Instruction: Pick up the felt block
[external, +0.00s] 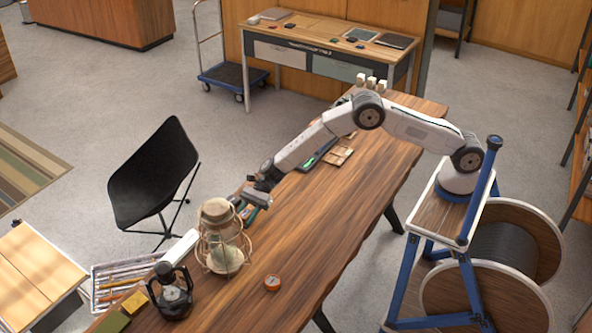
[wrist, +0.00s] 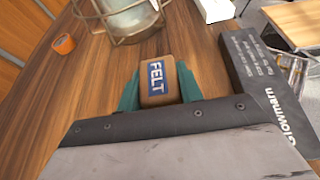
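The felt block (wrist: 158,84) is brown with a blue label reading FELT. In the wrist view it sits between the two teal fingers of my gripper (wrist: 160,90), which are against its left and right sides with no clear gap. In the external view my gripper (external: 252,206) is low over the wooden table's left part, just behind the tall lantern. The block is hard to make out there. I cannot tell whether it is clear of the table.
A tan wire-caged lantern (external: 222,238) stands close by. A dark box marked Glowmarn (wrist: 262,85) lies right of the block in the wrist view. An orange tape roll (external: 272,283) and a black lantern (external: 172,292) are on the table (external: 335,215).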

